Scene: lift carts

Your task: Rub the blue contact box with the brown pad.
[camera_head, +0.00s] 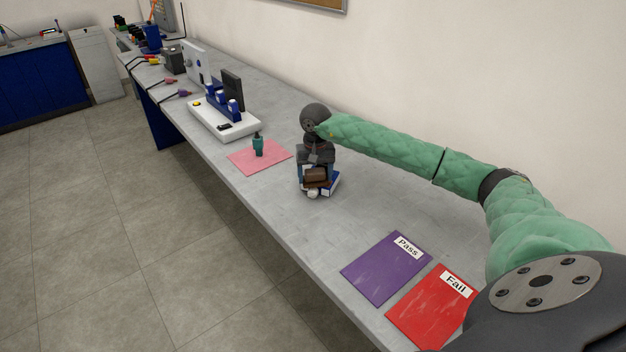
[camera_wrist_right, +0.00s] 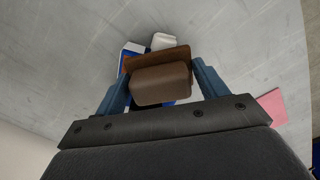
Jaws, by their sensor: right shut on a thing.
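My right gripper (camera_head: 315,172) points down over the bench, shut on the brown pad (camera_head: 316,176). In the right wrist view the brown pad (camera_wrist_right: 160,84) sits between the two blue fingers of the right gripper (camera_wrist_right: 160,88). The blue contact box (camera_head: 332,184) is just below the pad and mostly hidden by it and the gripper. In the right wrist view a blue and white corner of the box (camera_wrist_right: 130,50) shows past the pad. I cannot tell whether the pad touches the box. My left gripper is not in view.
A pink mat (camera_head: 245,162) holds a small teal item (camera_head: 258,146). A white test fixture (camera_head: 222,122) stands farther back. The purple Pass mat (camera_head: 385,268) and red Fail mat (camera_head: 432,308) lie nearer. The bench between them is clear.

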